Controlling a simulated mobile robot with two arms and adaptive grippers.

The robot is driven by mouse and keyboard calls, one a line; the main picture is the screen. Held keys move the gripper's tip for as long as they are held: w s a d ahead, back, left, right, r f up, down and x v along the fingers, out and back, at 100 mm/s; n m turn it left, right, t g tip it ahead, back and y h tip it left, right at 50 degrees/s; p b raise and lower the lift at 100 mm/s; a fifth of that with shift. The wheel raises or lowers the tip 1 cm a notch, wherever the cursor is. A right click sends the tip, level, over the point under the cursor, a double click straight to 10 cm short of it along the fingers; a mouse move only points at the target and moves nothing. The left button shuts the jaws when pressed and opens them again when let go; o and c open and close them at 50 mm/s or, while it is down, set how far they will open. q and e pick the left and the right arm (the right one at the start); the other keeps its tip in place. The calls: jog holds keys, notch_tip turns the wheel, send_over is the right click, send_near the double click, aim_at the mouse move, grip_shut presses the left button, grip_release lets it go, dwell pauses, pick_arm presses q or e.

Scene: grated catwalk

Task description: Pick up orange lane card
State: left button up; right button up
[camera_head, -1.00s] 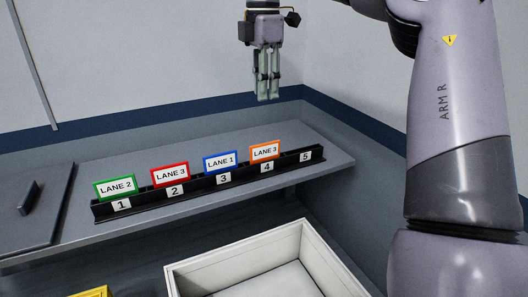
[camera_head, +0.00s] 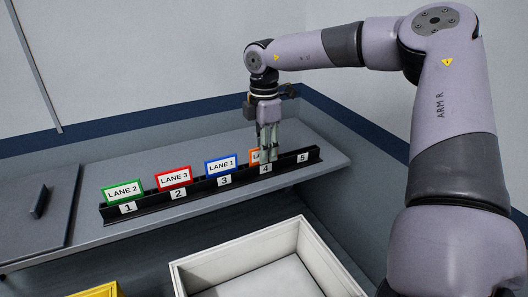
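The orange-framed lane card (camera_head: 254,156) stands in slot 4 of the black card rack (camera_head: 150,213). Only its left part shows; the rest is hidden behind the fingers of my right gripper (camera_head: 268,158). The gripper points straight down, with its fingertips at card height in front of or around the card. I cannot tell whether the fingers are closed on it. My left gripper is not in view.
Green (camera_head: 123,190), red (camera_head: 174,177) and blue (camera_head: 221,164) lane cards stand in slots 1, 2 and 3; slot 5 (camera_head: 303,157) is empty. A white open bin (camera_head: 300,238) and a yellow box (camera_head: 97,290) are in front of the shelf (camera_head: 328,170).

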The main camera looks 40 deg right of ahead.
jog(key=shift+f, duration=0.3)
jog(key=shift+c, duration=0.5)
jog(key=shift+a, duration=0.1)
jog(key=shift+c, duration=0.6)
grip_shut()
